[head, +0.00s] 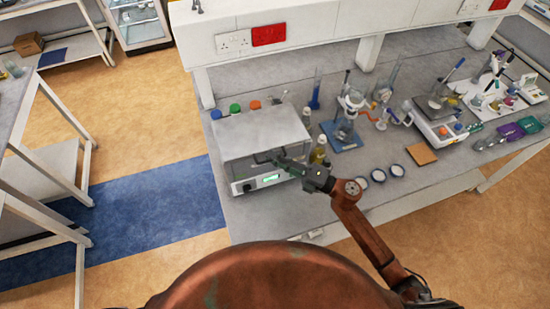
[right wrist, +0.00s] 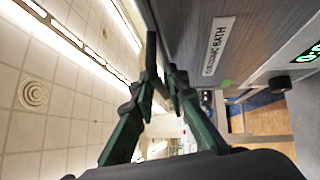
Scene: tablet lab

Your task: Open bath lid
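The bath (head: 246,187) is a pale box with a green-lit display, at the left end of the bench. In the right wrist view, the bath's dark side (right wrist: 205,25) carries an "ULTRASONIC BATH" label. My right gripper (head: 277,160) is at the bath's front, near the lid's front edge. In the right wrist view its green fingers (right wrist: 160,74) are apart, with a dark bar-like handle (right wrist: 151,55) at the gap between the tips. Contact is unclear. My left gripper is not in view.
Bottles with coloured caps (head: 235,109) stand behind the bath. A yellowish bottle (head: 318,150) and a glass apparatus on a blue base (head: 341,140) stand to its right. White-rimmed dishes (head: 378,175) lie near my right forearm. Floor left of the bench is clear.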

